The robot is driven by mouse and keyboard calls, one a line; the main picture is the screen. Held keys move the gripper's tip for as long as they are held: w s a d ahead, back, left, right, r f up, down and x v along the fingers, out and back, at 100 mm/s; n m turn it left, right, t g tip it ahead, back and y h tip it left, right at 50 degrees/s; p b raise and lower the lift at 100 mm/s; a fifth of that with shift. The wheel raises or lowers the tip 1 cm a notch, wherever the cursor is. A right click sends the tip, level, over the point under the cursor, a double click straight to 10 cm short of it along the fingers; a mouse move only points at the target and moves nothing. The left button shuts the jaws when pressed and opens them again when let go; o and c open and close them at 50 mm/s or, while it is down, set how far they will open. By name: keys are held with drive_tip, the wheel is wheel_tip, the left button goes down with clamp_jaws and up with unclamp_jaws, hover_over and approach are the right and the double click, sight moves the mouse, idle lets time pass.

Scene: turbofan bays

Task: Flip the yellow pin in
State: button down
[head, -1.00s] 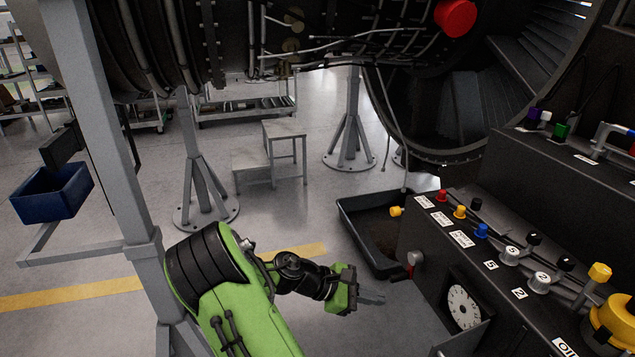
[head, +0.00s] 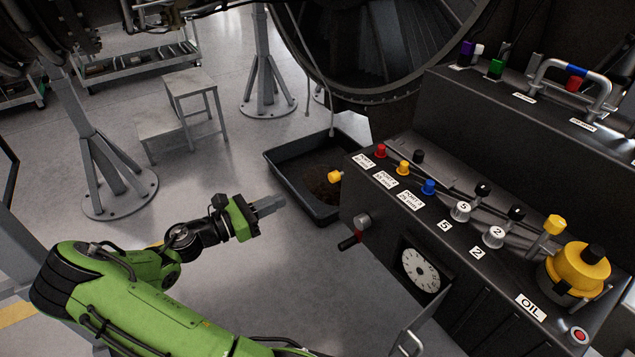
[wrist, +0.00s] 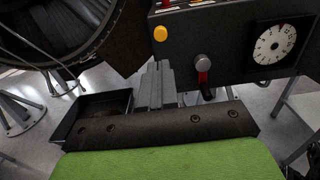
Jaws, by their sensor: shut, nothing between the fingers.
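A yellow pin (head: 335,176) sticks out from the left end of the front face of the black console. It also shows in the wrist view (wrist: 160,33), above the fingers. Other yellow parts are a small knob (head: 403,168) on the console's top and a yellow handle (head: 553,225) by the oil cap. My gripper (head: 271,204) is shut and empty, left of the yellow pin and apart from it. In the wrist view its fingers (wrist: 155,86) point up toward the console, below the pin.
A red-and-black lever (head: 355,234) and a white dial (head: 421,270) sit on the console's front. A black tray (head: 290,191) lies on the floor behind my gripper. Steps (head: 180,108) and grey stands (head: 108,165) stand at left.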

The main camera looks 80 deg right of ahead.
sight(331, 178)
drive_tip(key=b+x, duration=0.2)
drive_tip(key=x, duration=1)
drive_tip(key=shift+s+a+f+b, duration=0.1)
drive_tip(key=shift+a+b, duration=0.05)
drive_tip(key=shift+b, duration=0.25)
drive_tip(key=shift+s+d, duration=0.2)
drive_tip(key=shift+d, duration=0.1)
drive_tip(key=shift+s+d+r+p, duration=0.3)
drive_tip(key=shift+s+d+p, duration=0.05)
drive_tip(key=shift+p, duration=0.25)
drive_tip(key=shift+s+d+p, duration=0.35)
drive_tip(key=shift+d+p, duration=0.1)
drive_tip(key=shift+p, duration=0.1)
drive_tip(key=shift+f, duration=0.1)
drive_tip(key=shift+a, duration=0.1)
